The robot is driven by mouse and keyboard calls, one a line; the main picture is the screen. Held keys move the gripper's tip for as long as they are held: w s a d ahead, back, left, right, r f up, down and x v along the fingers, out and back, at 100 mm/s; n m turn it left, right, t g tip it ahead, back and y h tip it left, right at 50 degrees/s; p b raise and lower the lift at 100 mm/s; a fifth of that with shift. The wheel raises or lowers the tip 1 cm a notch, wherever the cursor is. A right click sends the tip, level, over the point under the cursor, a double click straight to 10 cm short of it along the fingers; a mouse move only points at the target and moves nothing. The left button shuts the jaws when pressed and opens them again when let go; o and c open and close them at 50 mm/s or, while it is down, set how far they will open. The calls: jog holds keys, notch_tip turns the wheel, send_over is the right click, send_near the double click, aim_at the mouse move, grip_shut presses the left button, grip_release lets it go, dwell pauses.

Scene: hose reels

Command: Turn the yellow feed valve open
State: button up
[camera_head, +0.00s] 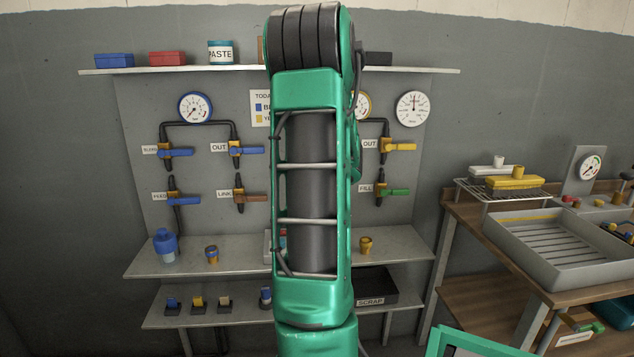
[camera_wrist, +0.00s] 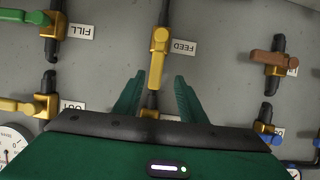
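The yellow feed valve lever (camera_wrist: 157,62) shows in the wrist view, beside the FEED label (camera_wrist: 184,47). The lever lies about in line with its dark pipe, its free end pointing toward my gripper. My gripper (camera_wrist: 158,82) is open, with one green finger on each side of the lever's free end. Gaps show between the lever and both fingers, though depth is hard to judge. In the head view my green arm hides the feed valve and my gripper.
The wrist view is upside down. The green FILL valve (camera_wrist: 25,16), brown LINK valve (camera_wrist: 272,57) and yellow OUT lever (camera_wrist: 14,105) flank it. In the head view, a shelf (camera_head: 230,254) runs below the panel and a workbench (camera_head: 462,209) stands right.

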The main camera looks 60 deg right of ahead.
jog(key=shift+v, duration=1.6)
jog(key=shift+w+a+f, duration=0.1)
jog(key=w+a+f+n+g+y, duration=0.1)
jog(key=w+a+f+y, duration=0.15)
jog(key=a, duration=0.95)
jog(key=w+a+f+n+g+y, duration=0.15)
jog(key=a+y, duration=0.25)
jog(key=a, duration=0.7)
jog(key=s+a+n+g+y, duration=0.1)
jog(key=s+a+g+y, duration=0.1)
jog(key=s+a, duration=0.6)
jog(key=s+a+f+n+g+y, duration=0.1)
jog(key=s+a+g+y, duration=0.1)
jog(key=s+a, duration=0.6)
jog(key=a+g, duration=0.1)
jog(key=a, duration=0.5)
jog(key=shift+s+y, duration=0.15)
jog(key=shift+y, duration=0.2)
jog(key=shift+f, duration=0.1)
